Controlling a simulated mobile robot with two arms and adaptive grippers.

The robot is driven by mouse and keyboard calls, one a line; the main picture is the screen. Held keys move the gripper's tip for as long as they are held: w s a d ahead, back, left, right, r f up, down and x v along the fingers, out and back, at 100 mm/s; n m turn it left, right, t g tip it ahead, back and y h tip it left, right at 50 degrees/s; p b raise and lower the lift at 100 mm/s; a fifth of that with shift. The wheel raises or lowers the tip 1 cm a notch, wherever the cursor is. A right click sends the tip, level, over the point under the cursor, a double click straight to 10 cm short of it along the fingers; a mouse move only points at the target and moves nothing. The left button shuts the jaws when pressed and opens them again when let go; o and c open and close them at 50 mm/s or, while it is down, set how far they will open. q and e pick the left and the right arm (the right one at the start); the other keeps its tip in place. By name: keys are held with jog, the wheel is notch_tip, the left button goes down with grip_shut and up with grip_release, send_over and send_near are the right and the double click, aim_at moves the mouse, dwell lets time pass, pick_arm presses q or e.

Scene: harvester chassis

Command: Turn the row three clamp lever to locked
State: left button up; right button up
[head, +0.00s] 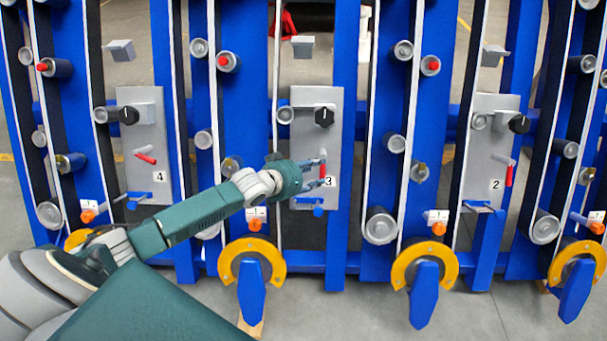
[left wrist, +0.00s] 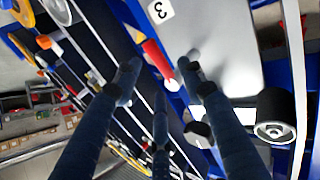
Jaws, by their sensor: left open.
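The row three panel (head: 310,120) is a grey plate marked 3 in the middle of the head view. Its red clamp lever (head: 323,168) is partly hidden by my left gripper (head: 318,173), which is in front of the panel's lower part. In the left wrist view, the red lever (left wrist: 157,58) lies between the open fingertips of the left gripper (left wrist: 160,78), near the "3" label. I cannot tell whether any finger touches it. My right gripper is not in view.
Row three's black knob (head: 324,117) is above the lever, and a blue part (head: 308,201) is below it. Similar panels stand at left, row four (head: 140,110), and right, row two (head: 495,130). Yellow-rimmed wheels (head: 252,262) line the front; grey floor (head: 350,310) is open before them.

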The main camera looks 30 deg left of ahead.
pick_arm(q)
jog(key=v, duration=0.6)
jog(key=shift+s, duration=0.1)
